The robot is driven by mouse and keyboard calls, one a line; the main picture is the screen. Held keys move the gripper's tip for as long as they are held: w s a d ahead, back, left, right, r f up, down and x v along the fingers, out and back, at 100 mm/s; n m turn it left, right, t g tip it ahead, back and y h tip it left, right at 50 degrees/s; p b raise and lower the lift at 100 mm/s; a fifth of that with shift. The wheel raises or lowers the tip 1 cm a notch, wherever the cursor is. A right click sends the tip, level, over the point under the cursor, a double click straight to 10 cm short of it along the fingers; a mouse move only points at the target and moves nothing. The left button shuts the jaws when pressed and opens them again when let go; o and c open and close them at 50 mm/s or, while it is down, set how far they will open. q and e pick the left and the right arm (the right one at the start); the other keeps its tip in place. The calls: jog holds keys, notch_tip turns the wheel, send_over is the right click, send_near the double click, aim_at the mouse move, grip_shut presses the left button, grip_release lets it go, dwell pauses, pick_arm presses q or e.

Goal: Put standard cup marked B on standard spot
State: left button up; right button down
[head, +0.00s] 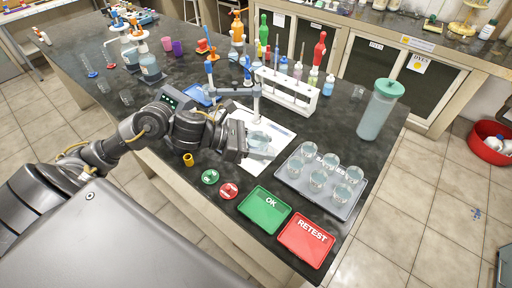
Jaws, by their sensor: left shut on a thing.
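My left gripper (246,143) reaches in from the left over the bench and is shut on a clear cup (259,140) with pale liquid. The cup is upright, over the white printed sheet (279,134); I cannot tell whether it touches the sheet. Its mark is too small to read. The standard spot cannot be made out, and the gripper and cup hide part of the sheet. My right gripper is not in view.
A grey tray (342,209) with several clear cups stands to the right. A white rack (286,91) is behind the sheet, and a green-lidded jar (379,108) stands right. A green OK mat (264,210), a red RETEST mat (306,241) and two round discs lie in front.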

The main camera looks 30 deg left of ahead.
pick_arm(q)
jog(key=w+a+f+b, duration=0.3)
jog(key=a+f+b, duration=0.4)
jog(key=a+b, duration=0.35)
jog(key=w+d+f+p, duration=0.1)
jog(key=w+f, duration=0.1)
jog(key=w, duration=0.2)
jog(key=w+d+f+p, duration=0.1)
jog(key=w+f+p, duration=0.1)
jog(key=w+f, duration=0.1)
jog(key=w+d+f+p, duration=0.2)
jog(key=w+f, duration=0.1)
jog(key=w, duration=0.2)
jog(key=shift+w+f, duration=0.15)
jog(key=shift+w, duration=0.25)
jog(key=shift+w+f, duration=0.25)
jog(key=shift+f, duration=0.15)
jog(key=shift+w+d+f, duration=0.15)
jog(key=shift+w+f, duration=0.05)
jog(key=shift+f, duration=0.05)
notch_tip(320, 180, down, 3)
jog(key=shift+r+p, duration=0.1)
jog(key=shift+p, duration=0.35)
